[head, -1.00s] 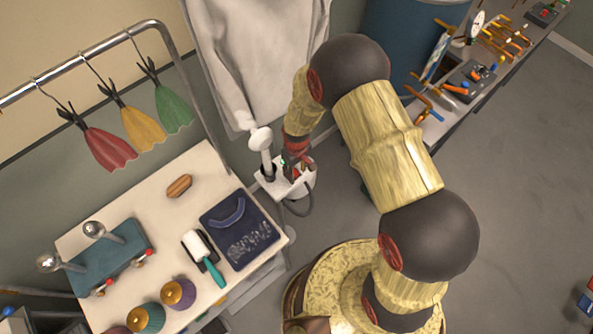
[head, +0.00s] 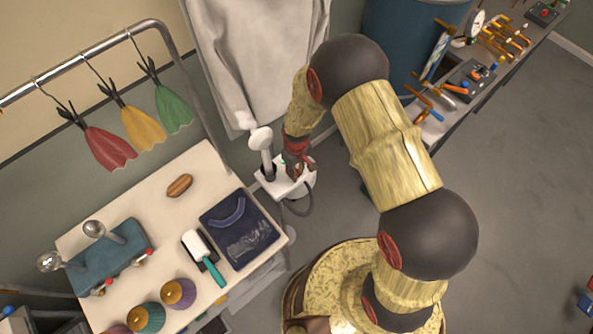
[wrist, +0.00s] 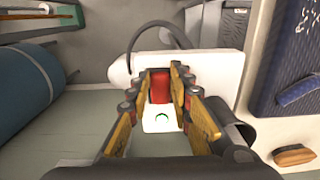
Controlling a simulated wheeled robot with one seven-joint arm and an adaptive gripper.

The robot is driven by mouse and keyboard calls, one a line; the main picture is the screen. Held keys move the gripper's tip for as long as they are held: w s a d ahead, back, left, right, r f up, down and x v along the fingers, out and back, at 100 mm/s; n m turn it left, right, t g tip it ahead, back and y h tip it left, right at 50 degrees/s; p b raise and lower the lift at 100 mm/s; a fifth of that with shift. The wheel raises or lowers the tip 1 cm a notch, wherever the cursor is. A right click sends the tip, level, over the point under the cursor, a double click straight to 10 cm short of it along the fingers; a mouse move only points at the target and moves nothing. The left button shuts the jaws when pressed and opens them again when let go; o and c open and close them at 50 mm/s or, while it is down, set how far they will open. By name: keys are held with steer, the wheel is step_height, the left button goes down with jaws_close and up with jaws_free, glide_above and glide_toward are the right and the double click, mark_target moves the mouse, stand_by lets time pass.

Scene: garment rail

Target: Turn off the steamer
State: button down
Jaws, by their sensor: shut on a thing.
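The white steamer (head: 272,186) stands just right of the table, with its pale steam head (head: 261,139) upright on its left side. My gripper (head: 294,174) reaches down to the top of the steamer. In the wrist view the steamer's white body (wrist: 215,75) spans the middle. My gripper (wrist: 161,77) has its two yellow-and-dark fingers on either side of a red switch (wrist: 160,87) and is shut on it. A bright panel with a small green ring (wrist: 161,117) shows between the fingers, below the switch. The switch's exact position is hard to tell.
A white garment (head: 255,50) hangs behind the steamer. The table (head: 150,200) at left holds a dark blue mat (head: 262,248), a lint roller (head: 204,258) and a wooden brush (head: 180,186). A blue drum (head: 400,30) stands behind my arm. A dark hose curves beside the steamer.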

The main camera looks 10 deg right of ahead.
steer(key=shift+w+a+r+g+h, duration=0.1)
steer(key=shift+w+g+h, duration=0.1)
steer(key=shift+g+h, duration=0.3)
steer(key=c, duration=1.6)
jaws_free()
step_height(320, 180, up, 10)
